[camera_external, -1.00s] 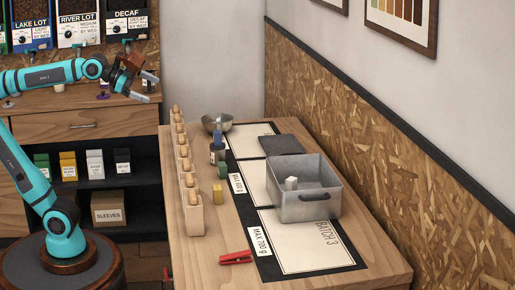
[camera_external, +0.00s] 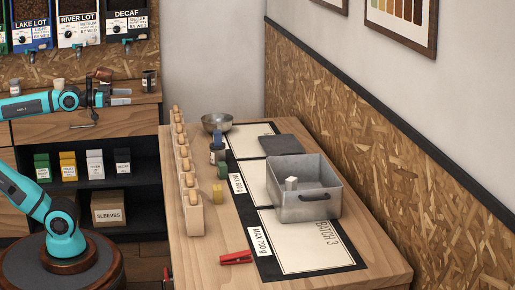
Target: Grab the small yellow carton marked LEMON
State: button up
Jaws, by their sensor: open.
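A small yellow carton (camera_external: 68,166) stands upright on the open dark shelf below the wooden counter. It is between a green carton (camera_external: 42,167) and a white carton (camera_external: 95,165). Its label is too small to read. My gripper (camera_external: 121,96) is open and empty, in front of the counter's drawer front. It points to the right in the picture, above and to the right of the yellow carton and apart from it.
A black carton (camera_external: 123,161) stands right of the white one. A box marked SLEEVES (camera_external: 109,207) sits on the shelf below. The wooden table (camera_external: 215,262) at right carries a metal bin (camera_external: 305,205), a row of wooden pegs and a red clip (camera_external: 236,258).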

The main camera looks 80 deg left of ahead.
jog(key=shift+c, duration=0.2)
jog(key=c, duration=0.8)
jog(key=shift+o, duration=0.2)
